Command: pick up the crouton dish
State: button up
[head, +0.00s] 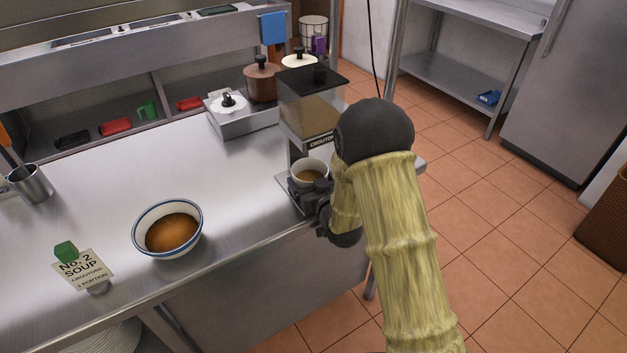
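The crouton dish (310,169) is a small pale round bowl with brown contents. It stands under the crouton dispenser (311,108), a clear bin with a dark lid and a label reading "CROUTON". My gripper (309,192) is at the dish's near side, low by its wall. Its dark fingers are partly hidden by the dish and by my arm, so I cannot tell whether they touch or close on it. The dish appears upright.
A blue-rimmed bowl of soup (173,230) and an order card (83,269) stand to the left on the steel counter (110,200). Lidded pots (262,80) are behind the dispenser. The counter's front edge runs below my gripper. Tiled floor is open to the right.

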jog(key=c, duration=0.3)
jog(key=shift+d, duration=0.2)
jog(key=shift+c, duration=0.6)
jog(key=shift+r, duration=0.15)
jog(key=shift+w+d+r, duration=0.1)
jog(key=shift+w+r, duration=0.05)
jog(key=shift+r, duration=0.45)
notch_tip(320, 180, up, 2)
jog(key=shift+r, duration=0.15)
jog(key=f+b+v, duration=0.1)
jog(key=b+v, duration=0.4)
jog(key=v, duration=0.5)
jog(key=shift+s+f, duration=0.3)
jog(key=shift+f, duration=0.3)
jog(key=b, duration=0.2)
jog(key=shift+s+d+b, duration=0.1)
jog(key=shift+s+b, duration=0.05)
jog(key=shift+b, duration=0.2)
